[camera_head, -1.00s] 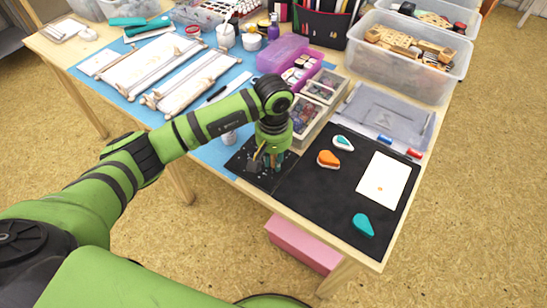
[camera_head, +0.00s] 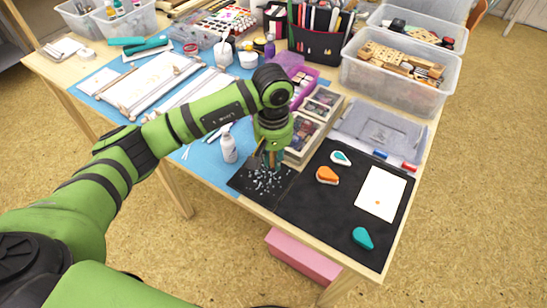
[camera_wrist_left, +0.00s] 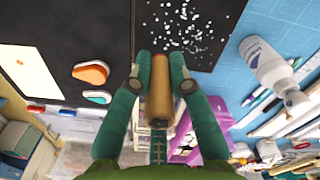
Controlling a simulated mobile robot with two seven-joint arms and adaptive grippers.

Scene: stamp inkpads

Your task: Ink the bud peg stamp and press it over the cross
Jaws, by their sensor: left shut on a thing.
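My left gripper (camera_head: 267,160) is shut on a wooden peg stamp and holds it above a dark mat with white specks (camera_head: 262,186). In the left wrist view the peg stamp (camera_wrist_left: 159,95) sits between the two fingertips (camera_wrist_left: 160,75). Its printing face is hidden. A white card with a small orange cross mark (camera_head: 381,193) lies on the black mat to the right. An orange teardrop inkpad (camera_head: 327,175), a white-and-teal inkpad (camera_head: 341,158) and a teal inkpad (camera_head: 362,238) lie around the card. My right gripper is not in view.
A white bottle (camera_head: 228,146) stands left of the gripper. A blue and a red small item lie by the tray. The black mat (camera_head: 320,215) has bare room between the inkpads.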

